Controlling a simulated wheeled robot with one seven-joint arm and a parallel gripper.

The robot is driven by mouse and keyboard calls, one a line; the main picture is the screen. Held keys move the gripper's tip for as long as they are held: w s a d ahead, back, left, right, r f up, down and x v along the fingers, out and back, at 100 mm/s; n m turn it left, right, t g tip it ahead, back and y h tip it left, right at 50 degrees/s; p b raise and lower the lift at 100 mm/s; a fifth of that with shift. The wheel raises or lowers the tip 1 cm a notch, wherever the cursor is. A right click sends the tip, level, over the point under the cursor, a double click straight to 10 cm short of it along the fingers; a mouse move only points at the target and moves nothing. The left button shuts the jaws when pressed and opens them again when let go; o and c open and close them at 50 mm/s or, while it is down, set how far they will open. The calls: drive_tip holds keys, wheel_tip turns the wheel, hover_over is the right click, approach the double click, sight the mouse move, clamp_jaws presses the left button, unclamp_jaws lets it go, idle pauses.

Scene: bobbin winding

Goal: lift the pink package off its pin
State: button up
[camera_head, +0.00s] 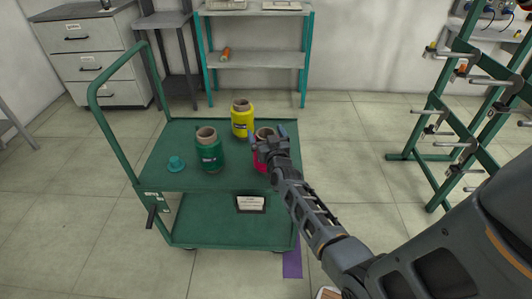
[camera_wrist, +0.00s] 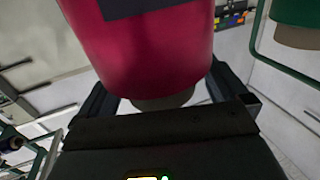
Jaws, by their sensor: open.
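The pink package (camera_head: 260,166), wound on a brown tube, stands at the right side of the green cart's top, partly hidden by my gripper. My gripper (camera_head: 268,140) is open at the package's upper part. In the wrist view, the pink package (camera_wrist: 150,55) fills the upper middle with a dark label on it. The end of its brown tube shows between my two dark fingers, one on each side. I cannot tell whether the fingers touch it. No pin under the package can be seen.
A green package (camera_head: 210,157) and a yellow package (camera_head: 242,122) stand close by on the cart (camera_head: 150,178). A small teal object (camera_head: 176,163) lies at its left. A green rack (camera_head: 440,130) with several pins stands at right. Shelves (camera_head: 262,60) stand behind; floor between is clear.

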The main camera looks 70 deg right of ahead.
drive_tip(key=c, duration=1.6)
